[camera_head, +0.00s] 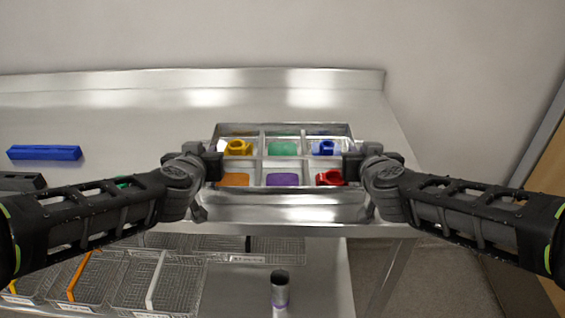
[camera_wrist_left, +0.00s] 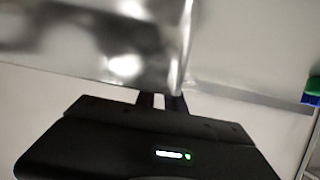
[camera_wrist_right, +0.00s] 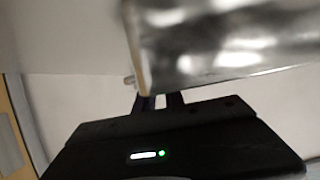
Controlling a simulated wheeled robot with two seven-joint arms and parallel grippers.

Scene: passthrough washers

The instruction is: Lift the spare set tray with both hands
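The spare set tray (camera_head: 285,161) is a shiny metal tray with several compartments in two rows. Its back row holds a yellow ring-like part (camera_head: 238,147), a green pad (camera_head: 282,147) and a blue part (camera_head: 326,147). Its front row holds an orange pad (camera_head: 234,180), a purple pad (camera_head: 283,180) and a red part (camera_head: 330,178). My left gripper (camera_head: 213,165) is at the tray's left side and my right gripper (camera_head: 352,165) at its right side. In both wrist views the fingers are close together at the tray's edge; the contact itself is partly hidden.
The metal table (camera_head: 120,120) has a raised back edge. A blue block (camera_head: 44,153) and a dark block (camera_head: 20,181) lie on its left. Wire baskets (camera_head: 165,285) and a dark-topped cylinder (camera_head: 280,290) stand below. The floor to the right is clear.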

